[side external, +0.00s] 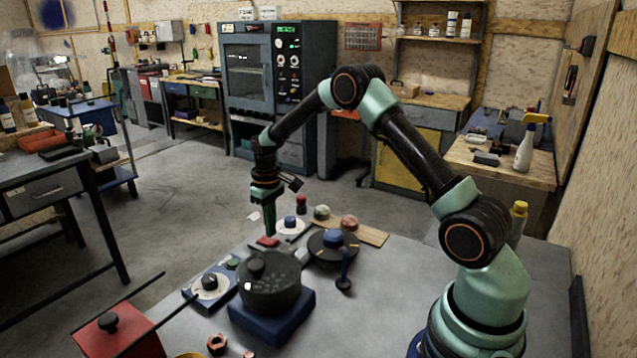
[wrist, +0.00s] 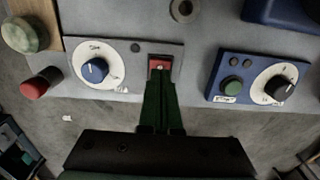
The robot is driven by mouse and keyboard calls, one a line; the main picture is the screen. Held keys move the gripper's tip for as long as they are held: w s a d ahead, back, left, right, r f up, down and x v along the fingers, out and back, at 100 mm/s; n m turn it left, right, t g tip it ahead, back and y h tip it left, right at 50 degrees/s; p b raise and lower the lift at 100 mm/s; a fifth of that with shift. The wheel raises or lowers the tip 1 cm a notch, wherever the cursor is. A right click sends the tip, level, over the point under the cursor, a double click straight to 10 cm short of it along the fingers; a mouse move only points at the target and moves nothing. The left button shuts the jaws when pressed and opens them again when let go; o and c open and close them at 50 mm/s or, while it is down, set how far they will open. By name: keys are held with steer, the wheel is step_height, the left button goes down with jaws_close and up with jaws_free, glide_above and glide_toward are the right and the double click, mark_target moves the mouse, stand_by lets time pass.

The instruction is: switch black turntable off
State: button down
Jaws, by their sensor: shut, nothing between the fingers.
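A flat black disc (side external: 347,251) with a blue block on it, which looks like the black turntable, sits on the grey table in the side view. My gripper (side external: 268,233) points down, shut and empty, over a small red rocker switch (side external: 266,241). In the wrist view, the gripper's fingertips (wrist: 160,84) are at the near edge of the red switch (wrist: 160,65), partly covering its housing. Contact cannot be told. The switch is on a grey panel (wrist: 126,74) beside a white dial with a blue knob (wrist: 95,70). The turntable's link to this switch is not visible.
A black pot-like drum (side external: 270,289) stands on a blue base (side external: 272,325) nearer the camera. A blue panel (wrist: 217,85) has a green button and black knob. A red button (wrist: 36,86), round objects on a wooden board (side external: 371,234) and a red box (side external: 110,338) are nearby.

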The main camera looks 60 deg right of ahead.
steer(key=shift+f, duration=1)
stand_by(0.5)
steer(key=shift+r, duration=3.5)
step_height(320, 180, up, 13)
steer(key=t, duration=0.3)
glide_above(272, 241)
steer(key=s+a, duration=0.7)
steer(key=s, duration=0.1)
steer(key=s+a+r+t, duration=0.1)
steer(key=s+a, duration=0.1)
steer(key=s, duration=0.4)
steer(key=s+a+r+t, duration=0.1)
steer(key=s+a+r, duration=0.1)
steer(key=s, duration=0.4)
steer(key=shift+s+a+t, duration=0.3)
steer(key=shift+s+a, duration=0.1)
steer(key=shift+a, duration=0.15)
